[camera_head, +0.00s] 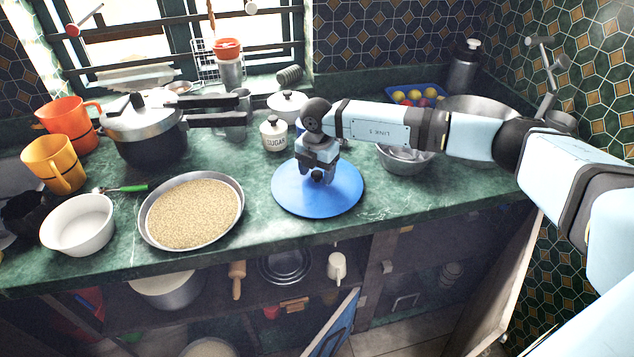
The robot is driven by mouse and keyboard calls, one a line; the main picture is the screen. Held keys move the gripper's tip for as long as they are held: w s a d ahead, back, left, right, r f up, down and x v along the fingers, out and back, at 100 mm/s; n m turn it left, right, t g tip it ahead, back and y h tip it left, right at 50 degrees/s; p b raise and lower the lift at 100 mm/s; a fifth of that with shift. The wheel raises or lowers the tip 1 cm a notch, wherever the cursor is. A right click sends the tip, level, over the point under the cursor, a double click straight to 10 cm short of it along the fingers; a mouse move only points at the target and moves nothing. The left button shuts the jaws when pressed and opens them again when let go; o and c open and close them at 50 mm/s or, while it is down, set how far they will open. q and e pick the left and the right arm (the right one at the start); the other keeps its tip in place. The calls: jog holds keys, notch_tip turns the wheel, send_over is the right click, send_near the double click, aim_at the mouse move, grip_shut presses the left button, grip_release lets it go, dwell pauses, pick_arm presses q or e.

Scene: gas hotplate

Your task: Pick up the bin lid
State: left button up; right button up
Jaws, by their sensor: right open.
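A round blue disc, which looks like the bin lid (340,198), lies flat on the green marble counter near its front edge. My right gripper (317,178) points down over the upper middle of the lid. It is open, with its fingers at or just above the middle of the lid; I cannot tell whether they touch it. The gripper hides part of the lid's far side and any handle there. My left gripper does not show.
A steel tray of grain (192,211) lies just left of the lid. A sugar jar (274,135) stands behind it and a steel bowl (404,160) at its right. A pressure cooker (147,130) stands farther left. Open cabinet shelves lie below the counter.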

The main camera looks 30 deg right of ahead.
jog(key=c, duration=1)
jog(key=shift+r, duration=0.1)
jog(key=shift+c, duration=0.2)
